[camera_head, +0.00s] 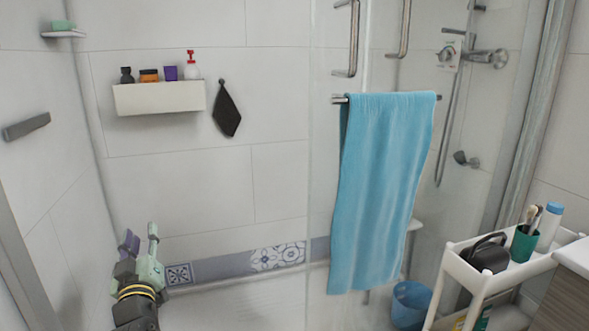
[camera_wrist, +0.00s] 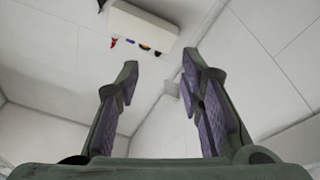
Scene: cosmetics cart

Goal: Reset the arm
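My gripper (camera_head: 141,243) is at the lower left of the head view, raised in front of the tiled wall with its fingers pointing up. In the wrist view my gripper (camera_wrist: 160,78) shows its two fingers with purple pads spread apart, with nothing between them. It touches no object that I can see. Most of my arm below the wrist is out of view.
A white wall shelf (camera_head: 160,98) holds several small bottles and jars, with a dark cloth (camera_head: 226,112) hanging beside it. A blue towel (camera_head: 382,190) hangs on the glass door. A white cart (camera_head: 480,285) stands at right, near a blue bin (camera_head: 410,303).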

